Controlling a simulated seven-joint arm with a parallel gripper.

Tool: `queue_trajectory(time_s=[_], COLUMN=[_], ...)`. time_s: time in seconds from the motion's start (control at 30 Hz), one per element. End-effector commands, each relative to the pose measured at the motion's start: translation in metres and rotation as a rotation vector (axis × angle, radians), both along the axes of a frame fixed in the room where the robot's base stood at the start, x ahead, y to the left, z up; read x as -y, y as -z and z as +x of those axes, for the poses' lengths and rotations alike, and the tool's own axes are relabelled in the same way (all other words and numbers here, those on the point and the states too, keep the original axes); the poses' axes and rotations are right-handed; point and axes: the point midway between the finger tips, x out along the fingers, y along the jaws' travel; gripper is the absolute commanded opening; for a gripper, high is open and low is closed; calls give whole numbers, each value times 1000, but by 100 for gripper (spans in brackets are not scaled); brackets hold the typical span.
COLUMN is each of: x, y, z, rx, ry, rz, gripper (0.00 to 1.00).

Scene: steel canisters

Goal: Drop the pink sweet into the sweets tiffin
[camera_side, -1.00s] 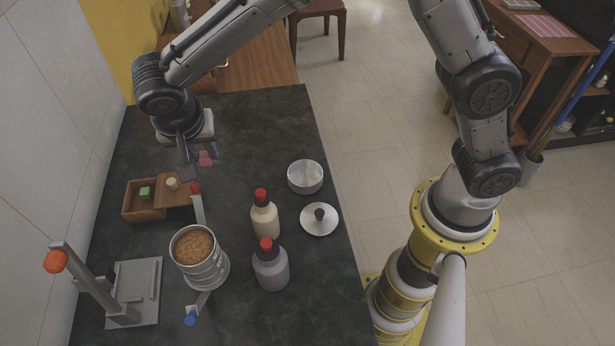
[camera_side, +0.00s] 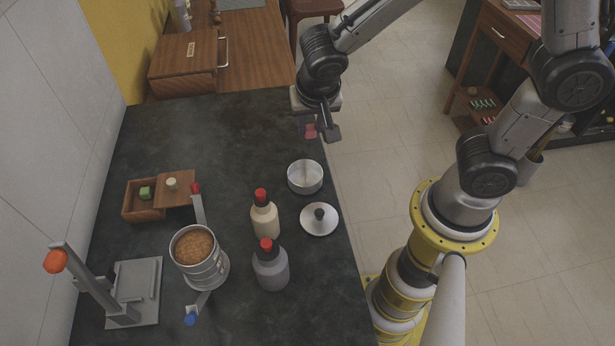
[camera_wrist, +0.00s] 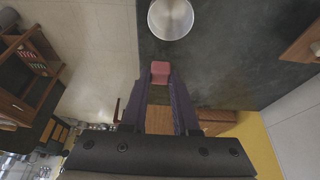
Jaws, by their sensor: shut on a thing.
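My gripper (camera_side: 318,128) is shut on the pink sweet (camera_side: 310,132), which also shows between the fingertips in the wrist view (camera_wrist: 160,70). It holds the sweet in the air, above and behind an open, empty-looking steel canister (camera_side: 305,177) near the counter's right edge. That canister also shows at the top of the wrist view (camera_wrist: 171,17). Its likely lid (camera_side: 319,219), with a dark knob, lies just in front of it. A taller steel canister (camera_side: 201,258) at the front holds an orange-brown filling. I cannot tell from any label which is the sweets tiffin.
A wooden box (camera_side: 143,200) with a green sweet (camera_side: 146,193) and a partly slid lid (camera_side: 175,189) stands at left. Two red-capped bottles (camera_side: 265,215) (camera_side: 270,266) stand between the canisters. A grey stand (camera_side: 134,291) is front left. The counter's back middle is clear.

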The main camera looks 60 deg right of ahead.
Motion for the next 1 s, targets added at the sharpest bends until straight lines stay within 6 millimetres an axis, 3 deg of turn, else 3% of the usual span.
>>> queue_trajectory(time_s=[0.4,0.83,0.87,1.0], x=[0,-1,-1,-1], y=[43,51,51,51], z=[0,0,0,0], rx=[-3,-2,-2,-1], ry=[-1,-1,-1,0], rz=[-2,0,0,0], gripper=[0,0,32,57])
